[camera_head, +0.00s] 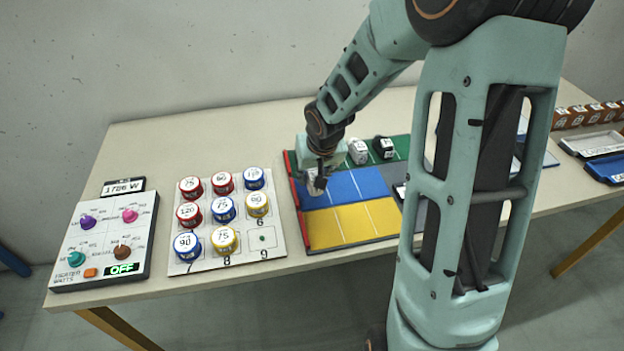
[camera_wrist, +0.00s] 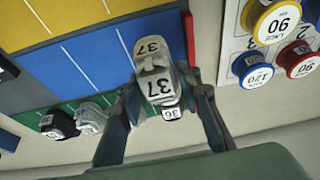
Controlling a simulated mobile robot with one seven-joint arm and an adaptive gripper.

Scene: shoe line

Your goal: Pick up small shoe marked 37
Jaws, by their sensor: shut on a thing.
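The small grey shoe marked 37 (camera_wrist: 157,73) is between the fingers of my gripper (camera_wrist: 160,86) in the wrist view. My gripper is shut on the shoe, over the blue area of the coloured board (camera_head: 352,228). In the head view my gripper (camera_head: 317,181) is at the board's left side, and the shoe (camera_head: 316,188) shows only partly below it. I cannot tell whether the shoe touches the board.
A white shoe (camera_head: 357,152) and a black-and-white shoe (camera_head: 384,148) stand on the green row. A small 36 mark (camera_wrist: 172,113) shows near my fingers. A red strip (camera_head: 297,192) edges the board. Left are a panel of numbered cans (camera_head: 262,255) and a control box (camera_head: 100,240).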

